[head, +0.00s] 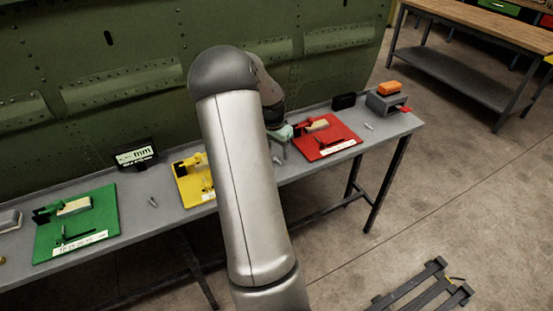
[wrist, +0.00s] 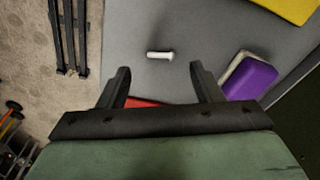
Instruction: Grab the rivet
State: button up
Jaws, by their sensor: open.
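A small pale rivet (wrist: 160,55) lies on its side on the grey bench in the wrist view, just beyond my fingertips and between their lines. My gripper (wrist: 160,70) is open and empty, with its two dark fingers apart. In the head view my gripper (head: 281,146) is above the bench beside the red board, partly hidden by my arm. A small rivet (head: 277,160) shows just below it there. Other rivets lie by the yellow board (head: 152,202) and at the bench's right end (head: 369,127).
The red board (head: 340,145), yellow board (head: 187,178) and green board (head: 60,238) carry tools. A purple block (wrist: 250,80) lies right of my fingers. The green fuselage panel (head: 120,60) rises behind the bench. The bench around the rivet is clear.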

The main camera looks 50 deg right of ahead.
aim_at(278, 160)
jog(key=f, duration=0.4)
jog(key=shift+w+d+p, duration=0.1)
jog(key=shift+d+p, duration=0.15)
jog(key=shift+p, duration=0.15)
jog(key=c, duration=1.1)
